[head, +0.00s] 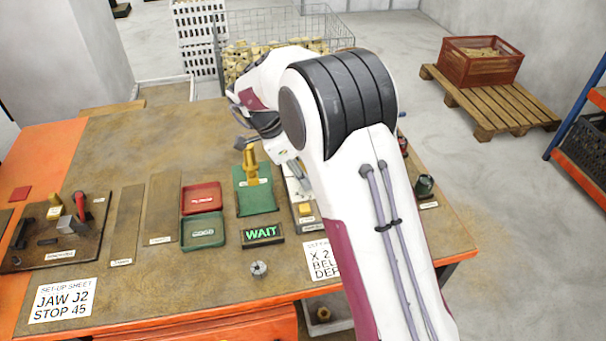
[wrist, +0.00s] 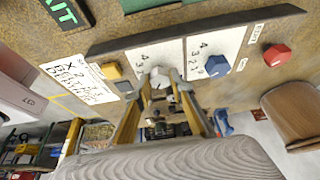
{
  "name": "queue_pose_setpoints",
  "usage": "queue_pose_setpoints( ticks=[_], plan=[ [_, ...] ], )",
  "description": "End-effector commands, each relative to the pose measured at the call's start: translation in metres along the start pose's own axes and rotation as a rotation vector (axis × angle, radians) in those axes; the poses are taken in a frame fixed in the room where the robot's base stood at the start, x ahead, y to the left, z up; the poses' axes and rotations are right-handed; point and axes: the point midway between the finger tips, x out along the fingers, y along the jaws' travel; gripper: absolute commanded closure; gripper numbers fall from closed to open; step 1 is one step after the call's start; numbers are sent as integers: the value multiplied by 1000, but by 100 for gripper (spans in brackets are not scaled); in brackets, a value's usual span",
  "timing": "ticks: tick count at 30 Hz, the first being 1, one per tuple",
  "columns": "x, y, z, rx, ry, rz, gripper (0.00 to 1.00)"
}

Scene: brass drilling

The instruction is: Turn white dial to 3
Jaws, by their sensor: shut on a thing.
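The white dial (wrist: 159,76) sits on a white plate with a printed number scale on the dark control panel. My gripper (wrist: 161,82) has one finger on each side of the dial and is shut on it. The dial's pointer is too small and covered to read. A blue dial (wrist: 217,66) with its own scale is to the right of it.
On the panel, a red knob (wrist: 277,55) is at the right and a yellow button (wrist: 112,71) at the left. On the table stand a lit WAIT sign (head: 262,233), a red tray (head: 201,197), a green tray (head: 203,232) and a yellow-handled device (head: 250,165).

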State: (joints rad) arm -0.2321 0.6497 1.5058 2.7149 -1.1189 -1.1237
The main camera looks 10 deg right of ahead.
Motion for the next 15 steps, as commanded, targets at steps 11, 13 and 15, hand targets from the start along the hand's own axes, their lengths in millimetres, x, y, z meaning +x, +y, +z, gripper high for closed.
queue_pose_setpoints(
  ticks=[11,13,15],
  plan=[
    [0,-1,0,88,1,37,99],
    [0,-2,0,124,0,52,99],
    [0,-2,0,166,0,70,99]
  ],
)
